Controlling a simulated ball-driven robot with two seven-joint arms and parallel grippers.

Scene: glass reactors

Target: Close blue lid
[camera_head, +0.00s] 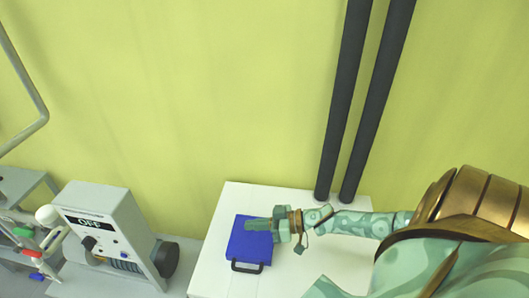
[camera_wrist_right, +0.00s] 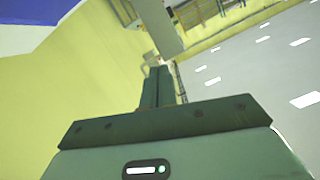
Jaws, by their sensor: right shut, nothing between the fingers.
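The blue lid (camera_head: 248,253) shows as a blue square panel on the white table in the head view, with a dark handle (camera_head: 247,267) at its front edge. It looks roughly flat, but I cannot tell whether it is fully down. My right gripper (camera_head: 250,224) comes from the right and its shut, empty fingers overlap the lid's back part; I cannot tell whether they touch it. In the right wrist view the fingers (camera_wrist_right: 158,80) are together, and a blue surface (camera_wrist_right: 45,10) fills the top left corner. My left gripper is not in view.
The white table (camera_head: 225,210) is bare around the lid. Two dark pipes (camera_head: 340,120) stand behind it against the yellow-green wall. A grey device marked OFF (camera_head: 105,230) stands left of the table. A grey stand with red and green parts (camera_head: 30,245) is at far left.

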